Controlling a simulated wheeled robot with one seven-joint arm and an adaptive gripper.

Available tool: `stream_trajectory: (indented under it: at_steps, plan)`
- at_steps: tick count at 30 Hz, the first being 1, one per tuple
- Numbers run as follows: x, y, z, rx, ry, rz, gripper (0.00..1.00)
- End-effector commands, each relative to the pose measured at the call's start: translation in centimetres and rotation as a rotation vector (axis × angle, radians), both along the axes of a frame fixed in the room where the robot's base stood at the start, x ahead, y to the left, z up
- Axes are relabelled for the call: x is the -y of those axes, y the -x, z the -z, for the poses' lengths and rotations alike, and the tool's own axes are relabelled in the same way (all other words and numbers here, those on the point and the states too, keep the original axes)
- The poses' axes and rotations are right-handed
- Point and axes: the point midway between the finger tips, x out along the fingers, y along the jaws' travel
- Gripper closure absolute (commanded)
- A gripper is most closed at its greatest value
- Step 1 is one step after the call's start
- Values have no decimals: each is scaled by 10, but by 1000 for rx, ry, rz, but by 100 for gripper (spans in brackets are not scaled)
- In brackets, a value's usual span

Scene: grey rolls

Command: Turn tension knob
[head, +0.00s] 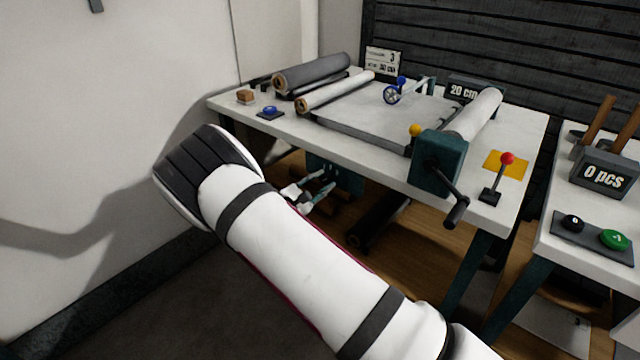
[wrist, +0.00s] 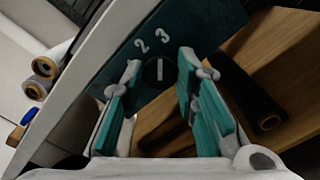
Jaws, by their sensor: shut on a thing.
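The tension knob (wrist: 159,73) is a small dark round dial with a white pointer line, upright in the wrist view. It sits on a teal panel (wrist: 203,25) with the numerals 2 and 3 above it. My gripper (wrist: 163,78) has its teal-padded fingers on either side of the knob, shut on it; the exact contact is hard to see. In the head view my gripper (head: 310,188) is at the teal panel (head: 347,177) under the table's front edge, and the knob is hidden there.
The white table (head: 380,165) carries grey rolls (head: 312,73), a teal crank box (head: 438,160) with a black handle, and a red-topped lever (head: 507,158). A dark roll (head: 378,222) lies below the table. A side table (head: 590,255) with buttons stands at right.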

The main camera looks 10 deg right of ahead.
Motion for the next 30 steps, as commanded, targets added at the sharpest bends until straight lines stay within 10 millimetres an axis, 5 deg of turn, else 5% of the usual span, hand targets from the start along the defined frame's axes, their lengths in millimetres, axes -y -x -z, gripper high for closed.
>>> stream_trajectory:
  at_steps: [11, 12, 14, 24, 30]
  plan:
    - [0, 1, 1, 2, -3, 1, 100]
    - [0, 1, 1, 2, -3, 1, 68]
    - [0, 1, 1, 2, -3, 1, 54]
    - [-1, 1, 0, 3, -2, 0, 53]
    - [-19, 13, 1, 2, -4, -3, 53]
